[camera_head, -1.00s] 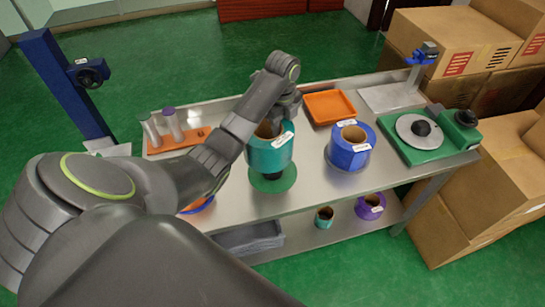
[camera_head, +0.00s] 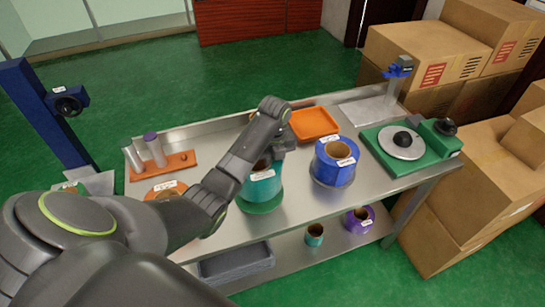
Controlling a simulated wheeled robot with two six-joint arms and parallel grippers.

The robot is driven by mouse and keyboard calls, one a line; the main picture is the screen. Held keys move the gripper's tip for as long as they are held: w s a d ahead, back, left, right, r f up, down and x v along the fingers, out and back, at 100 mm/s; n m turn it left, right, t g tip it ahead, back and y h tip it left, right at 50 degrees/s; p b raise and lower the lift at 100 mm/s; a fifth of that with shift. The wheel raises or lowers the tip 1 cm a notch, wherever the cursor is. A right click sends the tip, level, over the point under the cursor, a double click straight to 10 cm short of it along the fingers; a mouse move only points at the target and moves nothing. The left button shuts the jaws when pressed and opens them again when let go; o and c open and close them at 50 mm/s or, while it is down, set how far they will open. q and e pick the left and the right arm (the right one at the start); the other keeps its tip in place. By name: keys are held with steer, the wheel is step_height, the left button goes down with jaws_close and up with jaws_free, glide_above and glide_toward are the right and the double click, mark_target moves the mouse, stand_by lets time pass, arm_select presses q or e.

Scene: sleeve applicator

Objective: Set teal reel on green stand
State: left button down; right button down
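The teal reel (camera_head: 263,189) is upright, with its tan core partly visible at the top. It sits at the green stand (camera_head: 258,208), whose round disc shows just below it. No clear gap shows between reel and disc, but full seating cannot be judged. My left gripper (camera_head: 279,150) is over the reel's upper right side, close to its rim. Its fingertips are mostly hidden by my arm, so I cannot tell whether it grips the reel. My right gripper is not in view.
A blue reel (camera_head: 336,163) stands to the right, before an orange tray (camera_head: 313,122). A green machine with a round plate (camera_head: 401,144) is at the table's right. An orange rack (camera_head: 163,165) is at the left. The lower shelf holds a grey bin (camera_head: 236,262) and small reels.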

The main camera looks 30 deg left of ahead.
arm_select(q)
steer(key=shift+w+f, duration=0.1)
steer(key=shift+f, duration=2.05)
steer(key=c, duration=1.6)
jaws_free()
steer(key=shift+f, duration=0.15)
steer(key=o, duration=0.4)
steer(key=shift+s, duration=0.2)
steer(key=shift+o, duration=0.2)
